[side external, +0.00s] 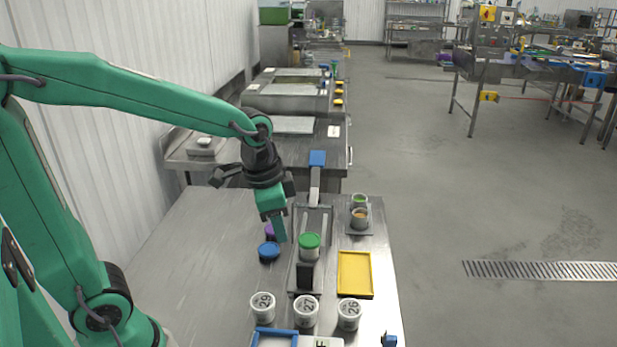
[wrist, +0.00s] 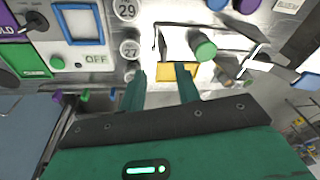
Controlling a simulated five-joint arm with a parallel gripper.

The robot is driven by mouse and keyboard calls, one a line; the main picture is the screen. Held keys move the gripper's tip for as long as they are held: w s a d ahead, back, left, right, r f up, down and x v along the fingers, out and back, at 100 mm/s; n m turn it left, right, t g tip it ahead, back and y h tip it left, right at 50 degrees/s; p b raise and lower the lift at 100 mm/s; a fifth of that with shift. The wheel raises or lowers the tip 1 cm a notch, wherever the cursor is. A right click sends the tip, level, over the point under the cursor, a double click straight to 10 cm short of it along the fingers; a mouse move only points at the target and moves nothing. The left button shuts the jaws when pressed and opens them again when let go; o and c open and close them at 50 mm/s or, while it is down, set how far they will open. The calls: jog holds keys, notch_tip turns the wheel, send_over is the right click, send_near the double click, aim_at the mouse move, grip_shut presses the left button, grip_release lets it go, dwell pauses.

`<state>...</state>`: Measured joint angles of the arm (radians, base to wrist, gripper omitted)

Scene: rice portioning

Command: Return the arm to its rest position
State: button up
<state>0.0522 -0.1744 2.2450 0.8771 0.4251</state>
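The green-lidded cup (wrist: 204,48) shows beyond the fingers there. The cup stands on a narrow metal fixture (side external: 325,222). The gripper looks clear of the table and the cup, though the exact gap is hard to tell.
A blue lid (side external: 268,250) and a partly hidden purple one (side external: 269,231) lie near the gripper. Numbered white cups (side external: 262,306) stand in front. The table's left part is bare.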

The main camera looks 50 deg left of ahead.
jog(key=s+a+r+n+t, duration=0.1)
jog(key=s+r+n+t, duration=0.2)
jog(key=s, duration=0.6)
jog(key=shift+s+a+r+n, duration=0.3)
jog(key=shift+a+r+n, duration=0.05)
jog(key=shift+r+n, duration=0.85)
